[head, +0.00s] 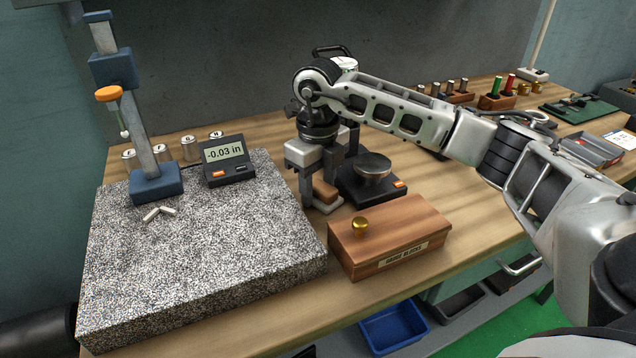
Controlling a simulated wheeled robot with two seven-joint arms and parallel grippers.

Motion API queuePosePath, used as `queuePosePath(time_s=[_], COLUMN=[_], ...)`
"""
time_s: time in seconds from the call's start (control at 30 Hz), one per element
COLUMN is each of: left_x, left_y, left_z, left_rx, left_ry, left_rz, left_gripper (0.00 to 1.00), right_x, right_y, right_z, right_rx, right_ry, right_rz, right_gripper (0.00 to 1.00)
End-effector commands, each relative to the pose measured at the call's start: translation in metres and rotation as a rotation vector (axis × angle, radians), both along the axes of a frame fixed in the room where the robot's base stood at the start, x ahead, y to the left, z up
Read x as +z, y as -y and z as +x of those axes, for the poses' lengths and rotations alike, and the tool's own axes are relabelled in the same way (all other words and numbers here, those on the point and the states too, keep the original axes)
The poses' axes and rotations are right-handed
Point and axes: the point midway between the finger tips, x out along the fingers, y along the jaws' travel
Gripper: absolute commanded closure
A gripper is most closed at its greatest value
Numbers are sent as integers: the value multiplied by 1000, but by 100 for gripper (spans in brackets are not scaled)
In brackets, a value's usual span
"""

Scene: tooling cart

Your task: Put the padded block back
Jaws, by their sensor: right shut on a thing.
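My right gripper (322,188) points down at the middle of the bench, behind the wooden box. It is shut on a small brown block with a pale base (326,192), which looks like the padded block. The fingers partly hide the block. It is at or just above the wooden bench top, between the granite plate and a black stand; I cannot tell whether it touches the wood. My left gripper is not in view.
The speckled granite plate (200,250) carries a gauge stand (155,180), a digital readout (225,160) and small pins (160,213). A lidded wooden box (385,240) with a brass knob is in front. A black stand with a round metal top (373,168) is close right of the gripper.

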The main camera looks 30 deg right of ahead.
Motion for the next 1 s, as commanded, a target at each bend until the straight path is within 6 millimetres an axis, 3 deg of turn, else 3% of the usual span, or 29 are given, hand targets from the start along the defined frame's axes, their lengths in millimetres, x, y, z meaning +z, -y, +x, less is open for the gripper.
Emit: queuePosePath(time_s=[0.03, 0.1, 0.47, 0.57, 1.0], left_x=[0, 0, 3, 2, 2], left_y=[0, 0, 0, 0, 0], left_z=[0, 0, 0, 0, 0], left_rx=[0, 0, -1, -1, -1], left_ry=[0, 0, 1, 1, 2], left_rz=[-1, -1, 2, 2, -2], left_gripper=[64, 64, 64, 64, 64], right_x=[-1, -1, 7, 19, 108], right_y=[0, 0, 0, 0, 0], right_z=[0, 0, 0, 1, 0], right_rx=[0, 0, 0, 0, 0], right_ry=[0, -1, 1, 4, 2], right_rz=[0, 0, -1, 0, -1], right_gripper=[49, 35, 35, 35, 35])
